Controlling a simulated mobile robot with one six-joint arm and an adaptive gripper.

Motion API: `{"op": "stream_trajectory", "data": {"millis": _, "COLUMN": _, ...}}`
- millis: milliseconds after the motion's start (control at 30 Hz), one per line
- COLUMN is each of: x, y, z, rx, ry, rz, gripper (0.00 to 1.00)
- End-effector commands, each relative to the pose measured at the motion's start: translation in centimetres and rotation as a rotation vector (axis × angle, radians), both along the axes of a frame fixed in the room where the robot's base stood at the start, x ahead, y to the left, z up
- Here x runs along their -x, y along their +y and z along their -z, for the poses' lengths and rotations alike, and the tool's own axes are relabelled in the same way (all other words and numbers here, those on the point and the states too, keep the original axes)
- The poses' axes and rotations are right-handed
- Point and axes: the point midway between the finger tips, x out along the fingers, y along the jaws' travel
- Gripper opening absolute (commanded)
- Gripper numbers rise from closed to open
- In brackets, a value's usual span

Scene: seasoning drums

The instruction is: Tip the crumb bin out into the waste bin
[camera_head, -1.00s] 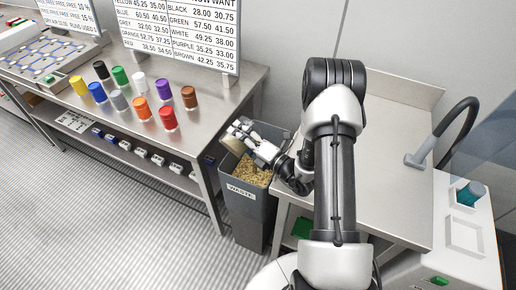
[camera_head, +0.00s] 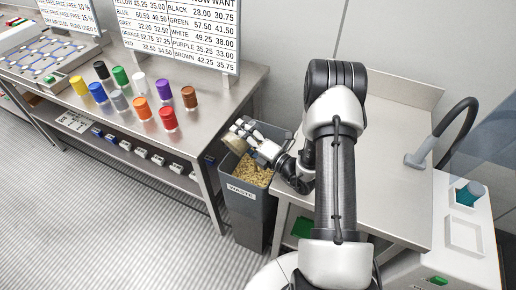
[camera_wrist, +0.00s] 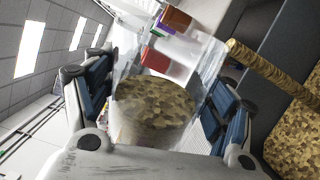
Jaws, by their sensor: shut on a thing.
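The crumb bin (camera_wrist: 155,115) is a clear container with brown crumbs inside. In the wrist view it sits between the two blue-padded fingers of my gripper (camera_wrist: 155,105), which is shut on it. It is tilted, and a stream of crumbs (camera_wrist: 268,68) runs from its rim toward the right. In the head view my gripper (camera_head: 253,133) holds the crumb bin (camera_head: 235,143) over the far part of the waste bin's opening. The waste bin (camera_head: 247,208) is grey, labelled WASTE, and has tan crumbs inside (camera_head: 252,172). Its crumbs also show in the wrist view (camera_wrist: 298,140).
A steel table (camera_head: 205,75) with several coloured drums stands left of the waste bin, close to it. A steel counter (camera_head: 390,185) stands to the right. A sign board (camera_head: 180,30) stands at the back of the left table. The floor (camera_head: 100,220) in front is clear.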

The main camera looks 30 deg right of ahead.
Motion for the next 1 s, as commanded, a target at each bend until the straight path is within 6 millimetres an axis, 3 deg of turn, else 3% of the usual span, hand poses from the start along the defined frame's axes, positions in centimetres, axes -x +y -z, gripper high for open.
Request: {"op": "stream_trajectory", "data": {"millis": 1000, "x": -0.29, "y": -0.7, "z": 0.3, "rx": -0.072, "ry": 0.027, "rz": 0.0, "gripper": 0.46}}
